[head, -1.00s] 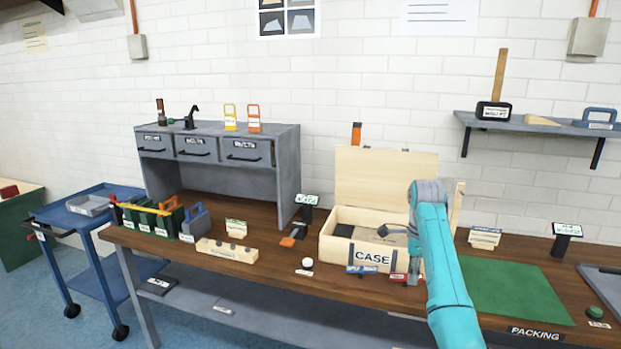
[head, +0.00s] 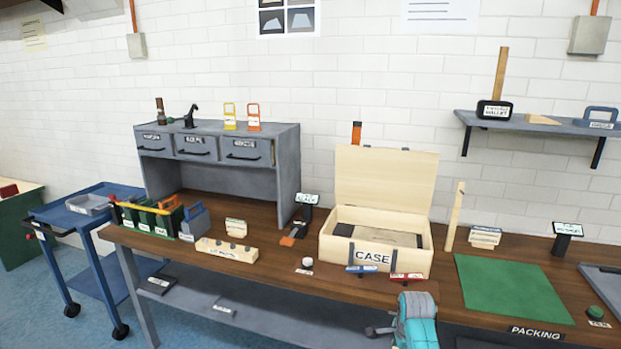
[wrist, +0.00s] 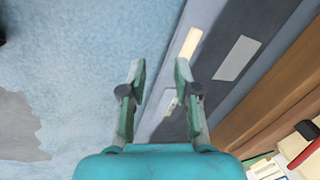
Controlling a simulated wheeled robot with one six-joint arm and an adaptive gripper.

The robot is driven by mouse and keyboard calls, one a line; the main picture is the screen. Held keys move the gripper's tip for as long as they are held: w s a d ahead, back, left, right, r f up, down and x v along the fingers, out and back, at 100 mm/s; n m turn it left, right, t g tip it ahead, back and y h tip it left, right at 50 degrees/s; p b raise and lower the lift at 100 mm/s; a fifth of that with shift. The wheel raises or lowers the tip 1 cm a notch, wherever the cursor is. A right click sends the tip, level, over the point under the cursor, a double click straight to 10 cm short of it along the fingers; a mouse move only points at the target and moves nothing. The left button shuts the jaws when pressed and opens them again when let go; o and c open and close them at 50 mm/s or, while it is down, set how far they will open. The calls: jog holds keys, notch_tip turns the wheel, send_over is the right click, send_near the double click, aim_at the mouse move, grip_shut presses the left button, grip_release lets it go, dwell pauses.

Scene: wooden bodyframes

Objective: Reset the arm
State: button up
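My arm's turquoise end is low at the front edge of the bench in the head view, below the wooden case (head: 345,240). In the wrist view my gripper (wrist: 158,85) points down, its two green-grey fingers spread apart with nothing between them. Beneath it are the blue floor (wrist: 80,70) and the grey lower shelf (wrist: 215,90). In the head view the fingers are mostly hidden. The case stands with its lid up on the wooden bench, and dark pieces show inside it.
A tool rack (head: 155,217) and drawer unit (head: 225,150) stand to the left.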

jog(key=s+a+f+n+t, duration=0.2)
jog(key=s+f+n, duration=0.1)
jog(key=s+f, duration=0.6)
jog(key=s+a+f+n+t, duration=0.25)
jog(key=s+f, duration=0.55)
jog(key=s, duration=0.4)
jog(key=s+n+t, duration=0.1)
jog(key=s+n, duration=0.2)
jog(key=s, duration=0.7)
jog(key=s+a+r+n+t, duration=0.1)
jog(key=s+r+n+t, duration=0.1)
jog(key=s+r, duration=0.5)
jog(key=s+a+r+n+t, duration=0.1)
jog(key=s+r+n, duration=0.1)
jog(key=s, duration=0.9)
jog(key=s+r+n+t, duration=0.1)
jog(key=s+r+n, duration=0.1)
jog(key=s+r, duration=0.4)
jog(key=s+r+n+t, duration=0.2)
jog(key=s+r, duration=0.4)
jog(key=r, duration=0.7)
jog(key=shift+n, duration=0.35)
